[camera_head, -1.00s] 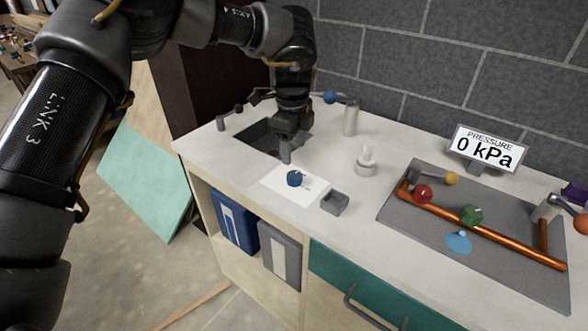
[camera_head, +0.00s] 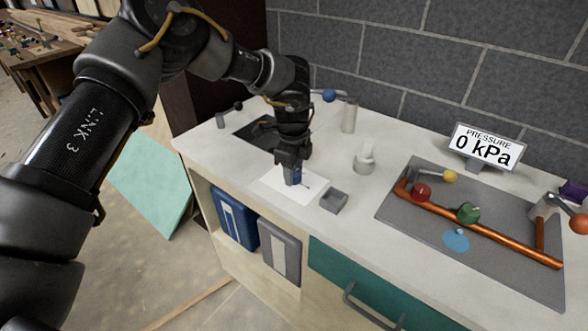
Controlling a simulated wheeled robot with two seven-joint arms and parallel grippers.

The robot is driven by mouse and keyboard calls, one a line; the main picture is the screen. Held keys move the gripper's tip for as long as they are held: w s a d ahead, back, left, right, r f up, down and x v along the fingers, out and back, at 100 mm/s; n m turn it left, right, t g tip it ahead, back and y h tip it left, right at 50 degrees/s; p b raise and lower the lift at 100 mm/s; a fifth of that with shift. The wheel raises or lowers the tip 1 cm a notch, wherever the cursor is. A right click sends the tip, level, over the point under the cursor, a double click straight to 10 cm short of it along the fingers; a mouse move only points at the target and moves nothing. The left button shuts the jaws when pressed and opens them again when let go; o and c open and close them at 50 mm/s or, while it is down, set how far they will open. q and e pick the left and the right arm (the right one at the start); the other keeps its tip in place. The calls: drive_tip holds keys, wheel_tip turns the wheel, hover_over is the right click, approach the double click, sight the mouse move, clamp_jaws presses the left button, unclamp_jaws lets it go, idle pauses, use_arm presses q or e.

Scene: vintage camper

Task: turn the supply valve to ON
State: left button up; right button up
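A small blue knob (camera_head: 296,175) stands on a white card (camera_head: 280,191) on the counter. A small dark mark shows on the card to its right. My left gripper (camera_head: 291,176) points down right at the blue knob, and its fingers hide part of it. I cannot tell whether the fingers touch or grip it. A red knob (camera_head: 421,192) and a green knob (camera_head: 468,213) sit on a copper pipe (camera_head: 500,239) over a grey panel. No label that I can read names the supply valve. My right gripper is not in view.
A pressure sign (camera_head: 484,148) reads 0 kPa. A small grey box (camera_head: 334,200) lies right of the card. A white fitting (camera_head: 364,160) and a tap post with a blue ball (camera_head: 329,96) stand behind. The sink (camera_head: 256,132) is back left.

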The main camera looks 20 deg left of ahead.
use_arm(q)
drive_tip(key=c, duration=0.6)
drive_tip(key=shift+c, duration=0.2)
